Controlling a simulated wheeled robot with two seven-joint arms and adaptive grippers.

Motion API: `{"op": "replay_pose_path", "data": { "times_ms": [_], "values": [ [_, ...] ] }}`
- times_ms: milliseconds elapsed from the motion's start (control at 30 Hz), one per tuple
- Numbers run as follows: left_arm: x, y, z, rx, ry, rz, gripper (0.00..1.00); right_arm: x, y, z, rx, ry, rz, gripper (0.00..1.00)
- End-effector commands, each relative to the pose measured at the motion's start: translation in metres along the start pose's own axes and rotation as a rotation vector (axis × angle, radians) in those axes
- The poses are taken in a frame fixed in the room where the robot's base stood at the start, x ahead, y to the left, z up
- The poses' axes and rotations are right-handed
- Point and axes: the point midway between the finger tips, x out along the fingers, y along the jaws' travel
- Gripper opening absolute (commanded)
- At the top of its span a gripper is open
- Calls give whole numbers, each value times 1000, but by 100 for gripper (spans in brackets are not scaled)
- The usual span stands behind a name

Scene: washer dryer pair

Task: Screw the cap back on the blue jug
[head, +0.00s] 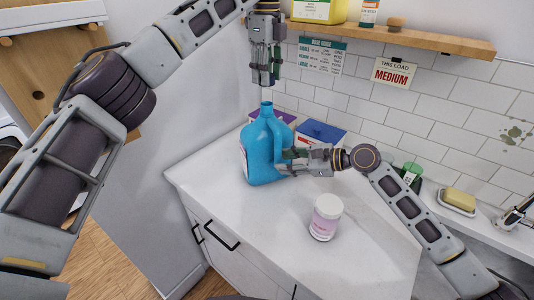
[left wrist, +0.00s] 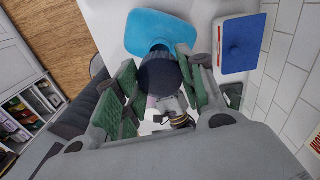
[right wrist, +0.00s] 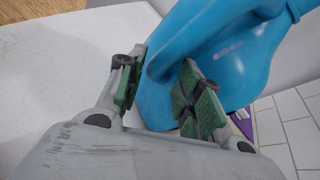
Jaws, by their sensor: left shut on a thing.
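The blue jug (head: 264,146) stands upright on the white counter, its open neck (head: 267,106) uncovered. My left gripper (head: 264,84) points down above the neck, with a small gap between them. In the left wrist view its fingers are shut on a dark cap (left wrist: 160,76), with the jug (left wrist: 160,30) below it. The cap is mostly hidden by the fingers in the head view. My right gripper (head: 292,162) is at the jug's handle side. In the right wrist view its fingers (right wrist: 160,90) are apart, on either side of the blue handle (right wrist: 165,62); firm contact is not clear.
A white jar with a pink label (head: 326,217) stands on the counter in front of my right arm. A blue-topped box (head: 320,133) and a purple box (head: 286,116) sit behind the jug. A wooden shelf (head: 400,38) runs above.

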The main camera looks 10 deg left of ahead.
Motion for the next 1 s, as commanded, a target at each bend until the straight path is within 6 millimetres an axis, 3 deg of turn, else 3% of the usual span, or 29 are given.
{"op": "replay_pose_path", "data": {
  "times_ms": [200,533,800,1000],
  "values": [
    [0,0,0,0,0,0,30,12,0,1,-1,0,-1,35],
    [0,0,0,0,0,0,30,14,0,0,-1,0,-1,35],
    [0,0,0,0,0,0,30,13,0,0,-2,0,-1,2],
    [0,0,0,0,0,0,30,13,0,1,-2,0,-2,0]
  ]
}}
